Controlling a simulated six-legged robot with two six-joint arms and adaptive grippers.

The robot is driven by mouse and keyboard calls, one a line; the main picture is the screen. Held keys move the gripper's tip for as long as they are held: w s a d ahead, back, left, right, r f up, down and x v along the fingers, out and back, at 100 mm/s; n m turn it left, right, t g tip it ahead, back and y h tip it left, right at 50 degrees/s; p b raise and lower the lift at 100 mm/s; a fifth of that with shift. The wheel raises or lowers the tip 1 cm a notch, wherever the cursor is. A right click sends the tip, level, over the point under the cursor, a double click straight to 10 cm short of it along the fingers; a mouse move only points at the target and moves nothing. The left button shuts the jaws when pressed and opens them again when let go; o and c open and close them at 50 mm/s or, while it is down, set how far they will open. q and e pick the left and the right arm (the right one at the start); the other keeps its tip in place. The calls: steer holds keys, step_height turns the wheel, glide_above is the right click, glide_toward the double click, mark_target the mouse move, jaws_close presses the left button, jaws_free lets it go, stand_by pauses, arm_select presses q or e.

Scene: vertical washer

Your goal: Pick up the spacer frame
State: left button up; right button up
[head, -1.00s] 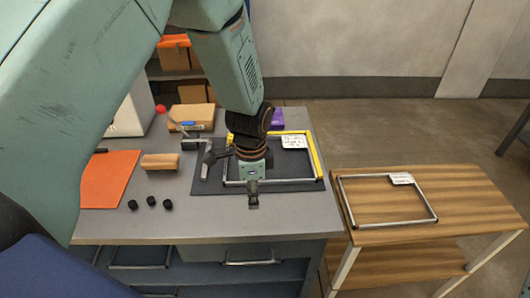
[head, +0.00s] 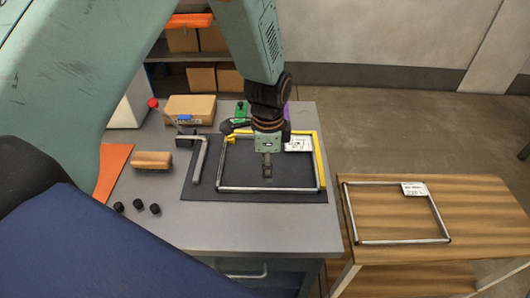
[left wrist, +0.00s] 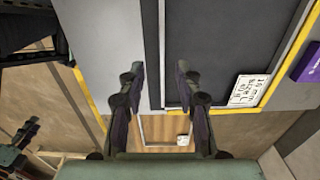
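A thin grey rectangular spacer frame (head: 266,190) lies on a dark mat (head: 310,197) on the workbench, with a white label (head: 298,145) at its far right corner. A yellow L-shaped edge (head: 320,165) runs along its far and right sides. My left gripper (head: 267,172) is above the frame's near part, apart from its near bar as far as I can tell. In the left wrist view my left gripper (left wrist: 158,74) is open and empty, with a grey bar (left wrist: 162,55) between its fingers. My right gripper is not in view.
A second labelled frame (head: 400,241) lies on a wooden side table (head: 480,225) at the right. A grey L-shaped bar (head: 197,160), a wooden block (head: 152,160), several black knobs (head: 138,204) and a cardboard box (head: 190,107) are on the bench's left. The bench's front strip is clear.

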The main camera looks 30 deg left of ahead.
mark_target(264, 189)
arm_select(q)
steer(key=shift+w+f, duration=0.15)
steer(key=shift+f, duration=0.2)
steer(key=shift+d+f, duration=0.15)
steer(key=shift+f, duration=0.75)
steer(key=f, duration=0.1)
steer(key=a+f, duration=0.1)
steer(key=f, duration=0.3)
steer(key=shift+s+a, duration=0.25)
steer(key=shift+s, duration=0.05)
steer(key=shift+w+d+f, duration=0.15)
steer(key=shift+w+f, duration=0.05)
steer(key=shift+f, duration=0.1)
steer(key=shift+r, duration=0.1)
steer(key=shift+c, duration=0.2)
steer(key=shift+s, duration=0.2)
steer(key=shift+c, duration=1.4)
steer(key=shift+w, duration=0.2)
jaws_close()
steer(key=shift+s, duration=0.1)
